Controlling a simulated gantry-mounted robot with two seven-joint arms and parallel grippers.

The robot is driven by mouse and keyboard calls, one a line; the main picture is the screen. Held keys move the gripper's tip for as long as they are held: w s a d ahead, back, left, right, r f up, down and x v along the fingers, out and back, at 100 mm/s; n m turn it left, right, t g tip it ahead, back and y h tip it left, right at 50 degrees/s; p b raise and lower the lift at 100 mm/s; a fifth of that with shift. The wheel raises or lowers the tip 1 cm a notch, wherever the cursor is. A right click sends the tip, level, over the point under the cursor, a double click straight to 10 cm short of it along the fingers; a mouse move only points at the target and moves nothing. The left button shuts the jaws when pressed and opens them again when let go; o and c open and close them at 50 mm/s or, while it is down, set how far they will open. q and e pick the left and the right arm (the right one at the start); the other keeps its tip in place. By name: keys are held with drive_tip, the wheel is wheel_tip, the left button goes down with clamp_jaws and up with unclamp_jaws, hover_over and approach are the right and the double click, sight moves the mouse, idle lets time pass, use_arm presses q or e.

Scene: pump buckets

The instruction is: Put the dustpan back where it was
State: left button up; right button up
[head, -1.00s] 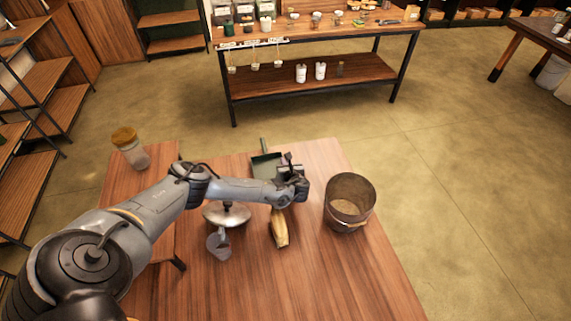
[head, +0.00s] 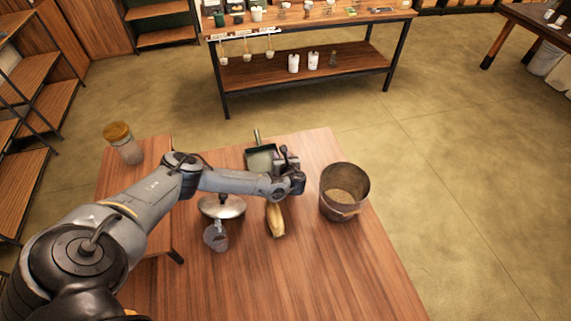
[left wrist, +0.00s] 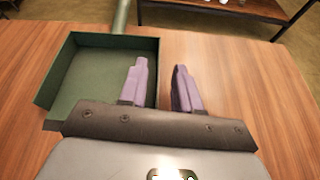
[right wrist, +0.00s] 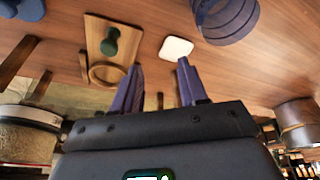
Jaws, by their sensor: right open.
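The green dustpan (head: 261,160) lies at the far edge of the wooden table, its handle pointing away. It fills the upper left of the left wrist view (left wrist: 92,80). My left gripper (left wrist: 161,66) is open, with one finger over the pan's inside and the other beyond its right wall. That wall runs between the fingers, and I see no contact. In the head view my left gripper (head: 285,156) is at the pan's right side. My right gripper (right wrist: 158,64) is open and empty in its wrist view and is outside the head view.
A tan brush-like object (head: 275,220), a silver domed lid (head: 222,206) and a grey cup (head: 216,236) are nearer me. A metal bucket (head: 345,190) stands to the right. A lidded jar (head: 122,143) is on the left side table. The table's front is clear.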

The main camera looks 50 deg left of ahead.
use_arm(q)
drive_tip(key=p+v, duration=0.1)
drive_tip(key=v, duration=0.7)
drive_tip(key=shift+s+d+r, duration=0.1)
drive_tip(key=shift+d+r, duration=0.05)
drive_tip(key=shift+d, duration=0.15)
drive_tip(key=shift+v, duration=0.75)
drive_tip(key=shift+s, duration=0.1)
